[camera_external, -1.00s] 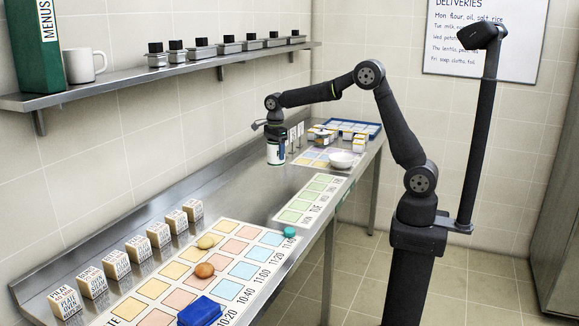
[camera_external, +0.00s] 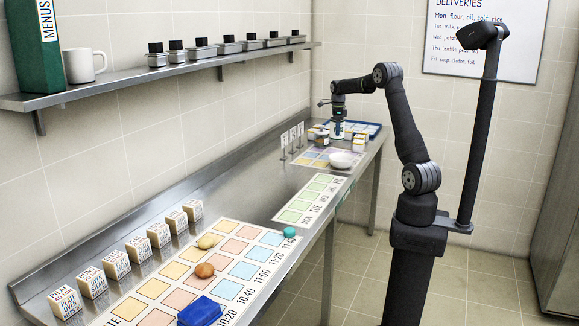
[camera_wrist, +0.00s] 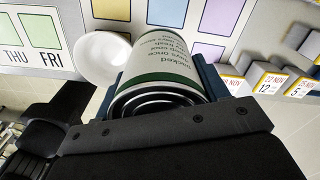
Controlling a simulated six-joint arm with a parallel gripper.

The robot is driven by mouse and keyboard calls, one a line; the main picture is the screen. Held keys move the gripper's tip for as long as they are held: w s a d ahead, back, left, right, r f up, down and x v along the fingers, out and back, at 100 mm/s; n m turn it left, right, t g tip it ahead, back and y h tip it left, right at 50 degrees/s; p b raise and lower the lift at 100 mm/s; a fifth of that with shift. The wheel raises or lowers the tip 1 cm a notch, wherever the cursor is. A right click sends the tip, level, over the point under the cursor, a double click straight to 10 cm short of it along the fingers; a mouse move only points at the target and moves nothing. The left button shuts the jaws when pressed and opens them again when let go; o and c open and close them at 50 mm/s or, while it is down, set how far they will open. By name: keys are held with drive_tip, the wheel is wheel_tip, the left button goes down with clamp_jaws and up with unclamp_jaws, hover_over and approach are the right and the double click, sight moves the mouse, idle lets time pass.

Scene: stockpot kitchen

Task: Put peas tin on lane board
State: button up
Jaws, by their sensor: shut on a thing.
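My gripper (camera_external: 338,118) is shut on a tin (camera_external: 337,132) at the far end of the steel counter. In the wrist view the tin (camera_wrist: 160,82) has a white label with small print and a green band, and sits between the dark blue fingers. I cannot read a product name. A mat with yellow and lilac squares (camera_external: 312,162) lies just nearer than the tin; it also shows in the wrist view (camera_wrist: 178,14). I cannot tell whether it is the lane board, or whether the tin touches anything below.
A white bowl (camera_external: 341,160) stands beside the tin; it shows in the wrist view (camera_wrist: 102,58). Small date-labelled boxes (camera_external: 359,144) and a blue-rimmed tray (camera_external: 372,127) are close by. Upright label cards (camera_external: 292,137) stand to the left. The middle counter (camera_external: 235,190) is clear.

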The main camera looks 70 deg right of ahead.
drive_tip(key=s+d+m, duration=0.2)
drive_tip(key=s+d, duration=0.5)
drive_tip(key=d, duration=0.1)
drive_tip(key=shift+w+a+f, duration=0.55)
drive_tip(key=shift+w+f, duration=1.2)
drive_tip(key=shift+f, duration=0.05)
drive_tip(key=shift+w+a+f, duration=0.5)
drive_tip(key=shift+w+f, duration=1.3)
drive_tip(key=shift+f, duration=0.05)
drive_tip(key=shift+w+a+f, duration=0.55)
drive_tip(key=shift+w+f, duration=1.2)
drive_tip(key=shift+f, duration=0.05)
drive_tip(key=shift+f, duration=0.1)
drive_tip(key=o, duration=1.3)
drive_tip(key=shift+f, duration=0.1)
wheel_tip(320, 180, up, 12)
drive_tip(key=shift+r, duration=0.2)
drive_tip(key=shift+f, duration=0.1)
